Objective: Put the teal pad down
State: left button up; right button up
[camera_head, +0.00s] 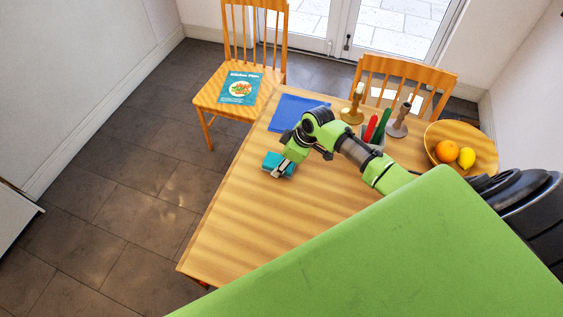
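The teal pad (270,160), a small block-shaped piece, is near the left edge of the wooden table (238,225). My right gripper (279,171), on the green and black arm that comes in from the right, has its fingers on the pad and looks shut on it. The fingers hide part of the pad. I cannot tell whether the pad touches the tabletop or is held just above it. My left gripper is not in view.
A blue mat (291,113) lies behind the pad. Candlesticks (398,125), a holder with red and green utensils (373,140) and a fruit bowl (482,158) stand towards the back right. A book (240,88) lies on a chair (206,100). The table's front left is clear.

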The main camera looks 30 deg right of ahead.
jog(key=shift+o, duration=1.3)
jog(key=shift+s+f, duration=0.1)
jog(key=shift+f, duration=0.1)
jog(key=shift+r, duration=0.35)
jog(key=v, duration=1.2)
jog(key=shift+a+f, duration=0.1)
